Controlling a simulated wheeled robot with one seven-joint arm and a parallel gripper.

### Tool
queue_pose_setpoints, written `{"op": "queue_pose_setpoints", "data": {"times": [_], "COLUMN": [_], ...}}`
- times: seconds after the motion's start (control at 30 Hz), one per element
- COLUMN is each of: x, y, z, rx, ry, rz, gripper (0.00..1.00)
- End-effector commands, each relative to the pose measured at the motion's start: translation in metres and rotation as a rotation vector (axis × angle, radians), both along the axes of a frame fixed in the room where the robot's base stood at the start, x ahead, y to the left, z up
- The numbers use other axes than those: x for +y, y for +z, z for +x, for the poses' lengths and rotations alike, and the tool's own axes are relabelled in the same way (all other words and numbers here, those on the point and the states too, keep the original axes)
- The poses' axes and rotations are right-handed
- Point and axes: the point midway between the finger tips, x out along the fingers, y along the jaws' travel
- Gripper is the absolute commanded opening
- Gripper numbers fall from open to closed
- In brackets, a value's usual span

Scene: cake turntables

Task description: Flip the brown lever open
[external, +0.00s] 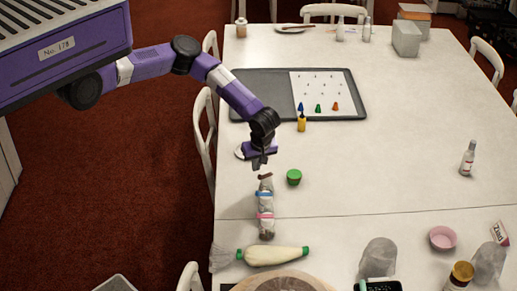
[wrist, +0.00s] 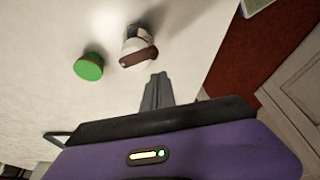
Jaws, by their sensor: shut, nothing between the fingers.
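The brown lever (external: 265,177) is at the top of a clear container (external: 265,205) with blue and pink bands, standing on the white table. In the wrist view the brown lever (wrist: 138,58) lies across the container's pale top, left of and ahead of my fingertips. My gripper (external: 260,165) is shut and empty, pointing down just behind the lever in the external view. In the wrist view its closed fingers (wrist: 157,82) appear close to the lever. A small gap seems to show, but I cannot tell the exact distance.
A green cap (external: 294,177) stands close to the right of the container; it also shows in the wrist view (wrist: 89,66). A grey tray (external: 262,84) lies behind. A piping bag (external: 270,256) lies in front. The table to the right is mostly clear.

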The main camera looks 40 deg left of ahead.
Motion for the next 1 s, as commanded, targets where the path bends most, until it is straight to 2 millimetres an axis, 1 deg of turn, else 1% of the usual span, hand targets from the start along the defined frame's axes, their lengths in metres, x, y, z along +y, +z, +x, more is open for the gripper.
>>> {"op": "queue_pose_setpoints", "data": {"times": [0.1,0.3,0.7,1.0], "x": [-0.012,-0.019,-0.020,-0.023], "y": [0.001,0.000,0.000,-0.001], "z": [-0.007,-0.011,-0.011,-0.012], "rx": [0.002,0.000,0.000,0.000], "ry": [0.000,0.002,0.007,0.080], "rz": [0.002,0.003,0.002,0.002], "gripper": [0.00,0.00,0.00,0.00]}}
